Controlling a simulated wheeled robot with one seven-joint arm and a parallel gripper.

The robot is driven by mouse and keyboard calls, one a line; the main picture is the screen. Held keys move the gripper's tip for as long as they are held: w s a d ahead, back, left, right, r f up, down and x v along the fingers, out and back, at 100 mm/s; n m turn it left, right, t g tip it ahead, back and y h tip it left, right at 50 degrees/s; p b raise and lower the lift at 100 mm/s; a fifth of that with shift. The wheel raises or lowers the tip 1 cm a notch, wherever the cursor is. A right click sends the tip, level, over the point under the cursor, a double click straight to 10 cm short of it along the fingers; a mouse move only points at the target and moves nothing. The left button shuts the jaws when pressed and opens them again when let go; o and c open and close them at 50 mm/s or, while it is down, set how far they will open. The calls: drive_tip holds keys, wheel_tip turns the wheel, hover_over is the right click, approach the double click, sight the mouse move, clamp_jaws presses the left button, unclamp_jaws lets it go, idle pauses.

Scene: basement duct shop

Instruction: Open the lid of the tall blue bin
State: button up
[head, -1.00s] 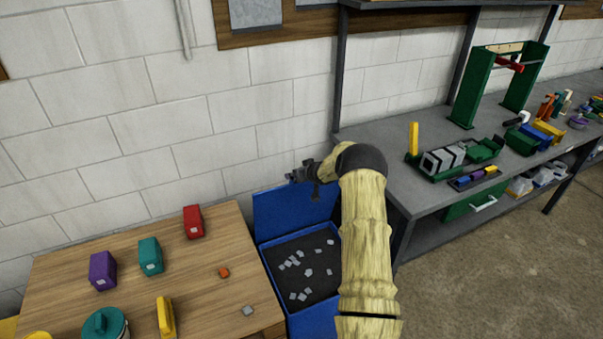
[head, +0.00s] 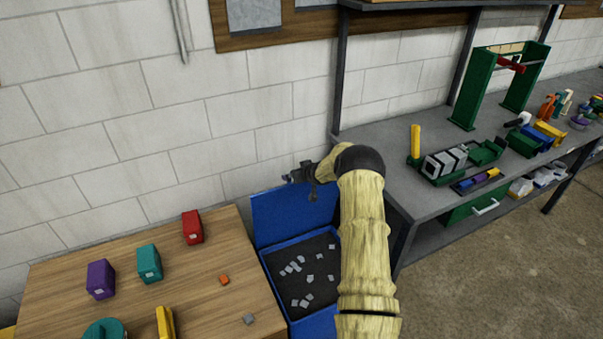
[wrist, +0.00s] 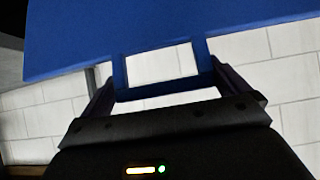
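The tall blue bin (head: 321,325) stands between the wooden table and the grey workbench. Its lid (head: 285,216) is raised, standing steeply up near the wall, and the bin's mouth is open. Small grey scraps lie on the dark fill inside. My gripper (head: 301,174) is at the lid's upper edge. In the wrist view the lid (wrist: 120,28) fills the top, and its blue loop handle (wrist: 165,90) sits between my gripper's fingers (wrist: 163,82). The fingertips meet the handle's two sides with no clear gap. My arm hides the bin's right side.
The wooden table (head: 120,235) at left holds purple, teal and red boxes (head: 192,227) and small loose pieces. The grey workbench (head: 395,160) at right carries tools and a green frame (head: 465,100). The white block wall is close behind the lid. Open floor lies at right.

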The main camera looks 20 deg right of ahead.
drive_tip(key=shift+s+a+r, duration=0.15)
drive_tip(key=shift+a+r, duration=0.1)
drive_tip(key=shift+s+r, duration=0.2)
drive_tip(key=shift+s, duration=0.1)
drive_tip(key=b+v, duration=0.4)
drive_tip(key=v, duration=1.2)
drive_tip(key=shift+s+d, duration=0.15)
drive_tip(key=shift+d, duration=0.05)
drive_tip(key=s+a+r+g+h, duration=0.1)
drive_tip(key=s+a+r+g, duration=0.15)
drive_tip(key=s+a, duration=0.8)
drive_tip(key=s+a+g, duration=0.2)
drive_tip(key=s+a, duration=0.4)
drive_tip(key=s, duration=0.3)
drive_tip(key=s+a+g+y, duration=0.1)
drive_tip(key=s+a+g, duration=0.2)
drive_tip(key=s+a, duration=0.4)
drive_tip(key=s, duration=0.3)
drive_tip(key=shift+s+a+f, duration=0.15)
drive_tip(key=shift+s+f, duration=0.1)
drive_tip(key=shift+s, duration=0.05)
